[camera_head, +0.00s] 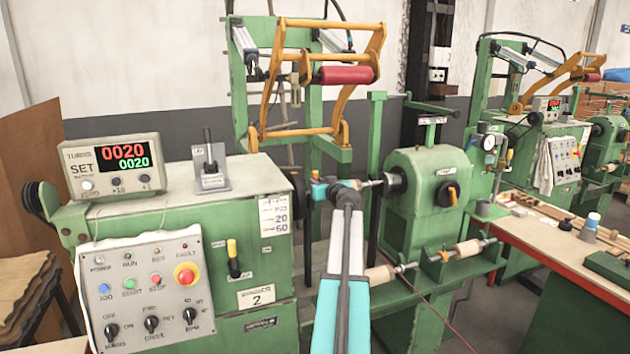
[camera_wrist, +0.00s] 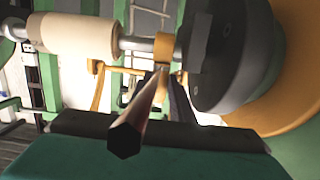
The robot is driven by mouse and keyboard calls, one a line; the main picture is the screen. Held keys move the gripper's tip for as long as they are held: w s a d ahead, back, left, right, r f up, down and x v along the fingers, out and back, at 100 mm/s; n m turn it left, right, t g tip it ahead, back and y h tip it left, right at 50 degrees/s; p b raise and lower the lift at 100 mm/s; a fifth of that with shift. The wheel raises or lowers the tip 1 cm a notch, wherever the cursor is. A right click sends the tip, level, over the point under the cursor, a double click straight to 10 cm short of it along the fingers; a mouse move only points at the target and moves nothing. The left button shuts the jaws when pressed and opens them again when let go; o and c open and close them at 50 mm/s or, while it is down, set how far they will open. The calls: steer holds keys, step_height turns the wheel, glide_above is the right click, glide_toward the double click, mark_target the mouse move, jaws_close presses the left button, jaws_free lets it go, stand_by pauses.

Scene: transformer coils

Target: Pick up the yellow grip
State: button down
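A small yellow grip (camera_head: 232,247) tops a short dark lever on the front of the green winder (camera_head: 250,275), left of my arm in the head view. My gripper (camera_head: 318,180) is up at the spindle, to the right of and above that lever, and looks small and partly hidden there. In the wrist view a yellow-orange piece (camera_wrist: 165,48) sits on the shaft, beyond a long brownish bar (camera_wrist: 142,112) with a dark six-sided end. I cannot tell whether this piece touches my gripper, or whether the fingers are open or shut.
A large dark round plate (camera_wrist: 232,55) stands close on the right in the wrist view, with a pale roller (camera_wrist: 75,35) at left. The green tailstock (camera_head: 430,200) is right of my arm. A control panel (camera_head: 145,290) stands at left.

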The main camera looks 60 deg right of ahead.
mark_target(316, 172)
steer(key=shift+r, duration=0.15)
steer(key=shift+r+b, duration=0.7)
steer(key=shift+r, duration=0.95)
steer(key=a+f+b+v, duration=0.1)
steer(key=b+v, duration=0.2)
steer(key=v, duration=1.3)
steer(key=shift+w, duration=0.2)
steer(key=c, duration=2.2)
jaws_free()
jaws_close()
steer(key=shift+s, duration=0.1)
